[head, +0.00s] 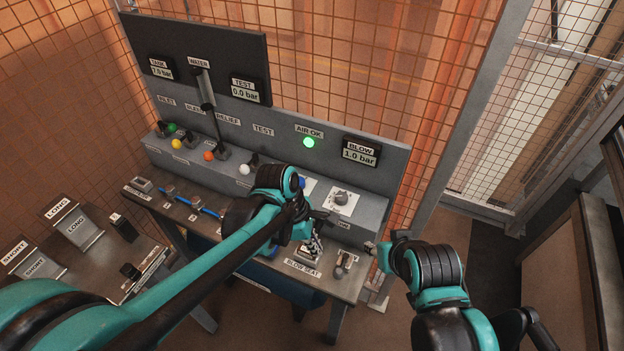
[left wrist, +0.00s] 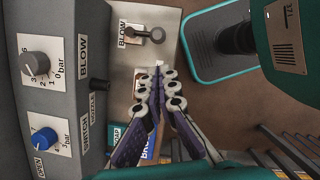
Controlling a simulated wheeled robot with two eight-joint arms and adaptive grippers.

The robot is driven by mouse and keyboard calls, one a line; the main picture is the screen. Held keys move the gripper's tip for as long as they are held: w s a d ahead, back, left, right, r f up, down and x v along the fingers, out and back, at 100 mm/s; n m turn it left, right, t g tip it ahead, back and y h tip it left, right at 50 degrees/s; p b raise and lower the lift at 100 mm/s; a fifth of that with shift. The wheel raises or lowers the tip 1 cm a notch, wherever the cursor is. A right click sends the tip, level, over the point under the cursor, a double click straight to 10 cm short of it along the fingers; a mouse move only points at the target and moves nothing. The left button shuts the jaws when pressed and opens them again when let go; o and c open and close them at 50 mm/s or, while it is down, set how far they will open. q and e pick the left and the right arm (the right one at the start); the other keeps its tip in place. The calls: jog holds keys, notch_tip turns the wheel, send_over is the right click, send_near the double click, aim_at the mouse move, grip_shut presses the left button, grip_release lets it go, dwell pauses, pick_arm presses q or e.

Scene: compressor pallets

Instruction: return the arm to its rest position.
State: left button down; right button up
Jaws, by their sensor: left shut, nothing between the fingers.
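My left arm reaches in from the lower left in the head view. Its left gripper (head: 312,245) hangs over the front of the bench, by the plate marked BLOW SEAT (head: 302,267). In the left wrist view the two purple fingers of the left gripper (left wrist: 159,70) come together at the tips, with nothing held between them. Whether the fingertips touch the plate cannot be told.
The bench has a grey control panel (head: 222,168) with coloured knobs, a lit green AIR OK lamp (head: 309,142) and a BLOW display (head: 360,152) reading 1.0 bar. A small lever (left wrist: 155,34) stands near the fingers. Mesh fencing (head: 400,60) closes the back. Open floor (head: 480,250) lies to the right.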

pick_arm(q)
jog(key=s+a+r+m+t+y, duration=0.1)
jog(key=s+a+r+m+t, duration=0.1)
jog(key=a+m, duration=0.6)
jog(key=s+a+r+m+t+y+b, duration=0.1)
jog(key=s+a+r+m+t+y, duration=0.1)
jog(key=a+m+t, duration=0.3)
jog(key=a+r+m, duration=0.1)
jog(key=a+m, duration=0.2)
jog(key=a, duration=0.4)
jog(key=shift+s+a+t, duration=0.25)
jog(key=shift+a+t, duration=0.05)
jog(key=shift+a, duration=0.1)
